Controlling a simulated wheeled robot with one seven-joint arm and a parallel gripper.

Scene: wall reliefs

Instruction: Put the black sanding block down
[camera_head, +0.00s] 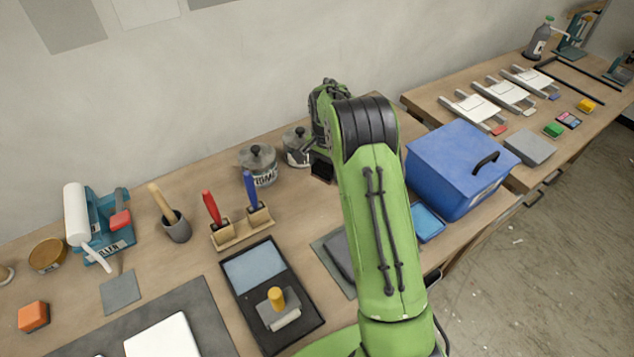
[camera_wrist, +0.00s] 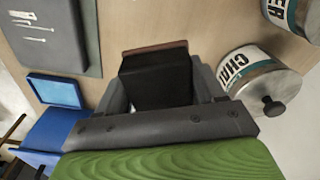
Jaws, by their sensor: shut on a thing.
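The black sanding block (camera_wrist: 155,80) sits between the two fingers of my gripper (camera_wrist: 160,85) in the wrist view. It has a dark top and a thin brown strip along its far edge. My gripper is shut on it. In the head view the block shows as a small dark shape (camera_head: 322,171) beside the lidded pots, partly hidden by my arm. It is over the wooden table (camera_head: 300,205); I cannot tell whether it touches the wood.
Two lidded metal pots (camera_head: 258,166) (camera_head: 298,147) stand close left of the block. A blue box (camera_head: 462,165) and a small blue tray (camera_head: 427,223) are to the right. A grey mat (camera_wrist: 45,45) shows in the wrist view. Bare wood lies around the block.

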